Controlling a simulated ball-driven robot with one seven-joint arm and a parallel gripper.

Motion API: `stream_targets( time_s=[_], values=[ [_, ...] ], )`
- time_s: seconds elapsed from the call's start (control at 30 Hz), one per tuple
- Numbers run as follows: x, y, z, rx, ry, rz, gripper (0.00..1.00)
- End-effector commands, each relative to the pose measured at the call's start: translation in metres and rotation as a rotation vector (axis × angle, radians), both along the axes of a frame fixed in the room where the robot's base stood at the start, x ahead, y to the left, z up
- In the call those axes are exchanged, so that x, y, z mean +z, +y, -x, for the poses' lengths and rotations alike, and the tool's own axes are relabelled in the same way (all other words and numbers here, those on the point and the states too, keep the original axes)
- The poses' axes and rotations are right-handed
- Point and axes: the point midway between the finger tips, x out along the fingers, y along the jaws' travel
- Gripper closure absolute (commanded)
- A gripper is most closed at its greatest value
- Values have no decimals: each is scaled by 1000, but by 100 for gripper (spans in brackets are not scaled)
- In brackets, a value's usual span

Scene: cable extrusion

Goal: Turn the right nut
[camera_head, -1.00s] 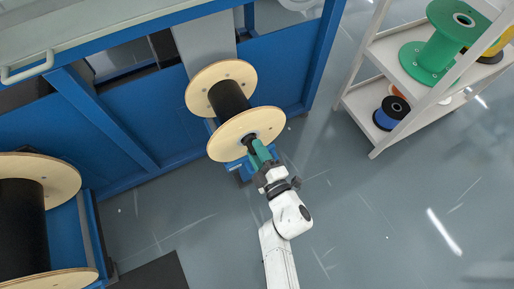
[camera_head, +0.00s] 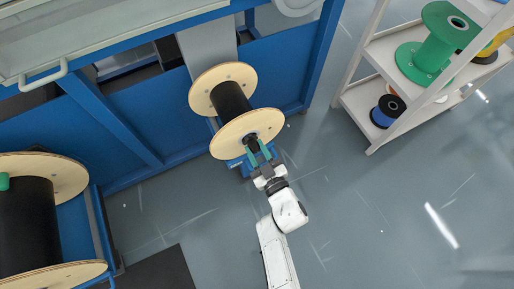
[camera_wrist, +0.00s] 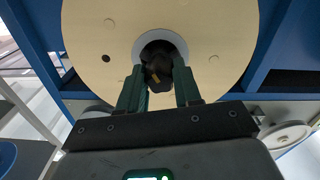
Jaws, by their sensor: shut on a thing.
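The dark nut (camera_wrist: 158,62) sits at the hub of the near wooden flange (camera_head: 247,134) of the middle cable spool. In the wrist view it lies between the two green fingers of my gripper (camera_wrist: 158,85), which is shut on it. In the head view my gripper (camera_head: 259,154) reaches up to the same hub from below. The fingers and the dark hub hide most of the nut there. The spool's black core (camera_head: 230,101) joins the near flange to a far wooden flange (camera_head: 222,83).
Another large spool (camera_head: 55,274) stands at the lower left, with a small green part (camera_head: 3,181) at the picture edge. A blue machine frame (camera_head: 115,128) runs behind. A white shelf (camera_head: 375,100) with a green spool (camera_head: 432,48) stands at right. Grey floor right of my arm is clear.

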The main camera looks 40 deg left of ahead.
Motion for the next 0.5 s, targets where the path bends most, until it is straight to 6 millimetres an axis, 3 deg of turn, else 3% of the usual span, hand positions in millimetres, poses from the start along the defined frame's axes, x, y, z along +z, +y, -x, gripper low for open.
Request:
stream_targets(
  time_s=[0.5],
  values=[
    [-1,-1,0,-5,455,-182,97]
  ],
)
